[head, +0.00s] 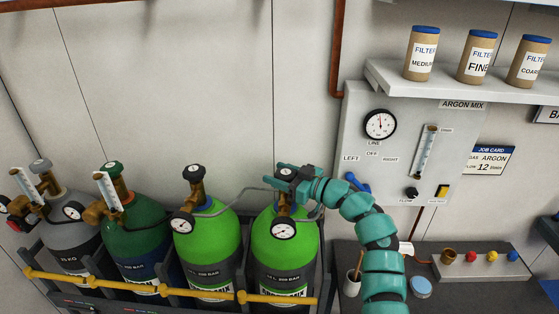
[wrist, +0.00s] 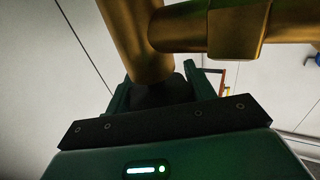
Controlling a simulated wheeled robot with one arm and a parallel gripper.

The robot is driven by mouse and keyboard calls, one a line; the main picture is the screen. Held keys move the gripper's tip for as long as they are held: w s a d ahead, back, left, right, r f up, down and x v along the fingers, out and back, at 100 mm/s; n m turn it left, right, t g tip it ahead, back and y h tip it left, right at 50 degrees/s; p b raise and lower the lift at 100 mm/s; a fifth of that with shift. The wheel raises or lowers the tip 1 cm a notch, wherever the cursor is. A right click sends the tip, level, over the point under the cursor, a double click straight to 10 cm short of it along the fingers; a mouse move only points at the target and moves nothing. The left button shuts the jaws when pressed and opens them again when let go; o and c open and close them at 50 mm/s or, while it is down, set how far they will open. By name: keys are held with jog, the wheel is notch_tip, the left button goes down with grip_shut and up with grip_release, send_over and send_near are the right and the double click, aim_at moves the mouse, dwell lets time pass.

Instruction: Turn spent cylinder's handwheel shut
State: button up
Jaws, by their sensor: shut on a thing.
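My gripper (head: 287,179) is at the top of the rightmost bright green cylinder (head: 270,240), over its valve. In the wrist view my gripper (wrist: 160,90) has one finger on each side of a dark handwheel (wrist: 165,92), shut on it. The brass valve body (wrist: 128,35) runs up from the handwheel, with a brass side fitting (wrist: 235,30). In the head view my gripper mostly hides this handwheel. A round gauge (head: 284,229) sits below it; its reading is too small to tell. The frames do not label any cylinder as spent.
Another bright green cylinder (head: 205,245) with a black handwheel (head: 193,174) stands to the left. Further left are a dark green cylinder (head: 135,232) and a grey one (head: 68,240). A yellow rail (head: 205,293) crosses in front. The gas panel (head: 395,150) and a cluttered bench are right.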

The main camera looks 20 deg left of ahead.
jog(key=m+t+p, duration=0.1)
jog(key=p, duration=0.1)
jog(key=shift+r+t+p, duration=0.3)
jog(key=shift+r, duration=0.1)
jog(key=shift+f+m+t+h+p, duration=0.25)
jog(key=shift+m+t+h+p, duration=0.35)
jog(key=shift+t+p, duration=0.4)
jog(key=shift+w+d+m+t+h, duration=0.15)
jog(key=shift+m+t+h, duration=0.25)
jog(key=shift+m+t, duration=0.35)
jog(key=shift+w+a+m+t+h, duration=0.15)
jog(key=shift+m+t+h, duration=0.35)
jog(key=shift+t, duration=0.45)
jog(key=shift+w+d+m, duration=0.1)
jog(key=shift+d+m, duration=0.05)
jog(key=shift+m, duration=0.1)
jog(key=o, duration=1)
jog(key=shift+f, duration=0.1)
jog(key=shift+d, duration=0.1)
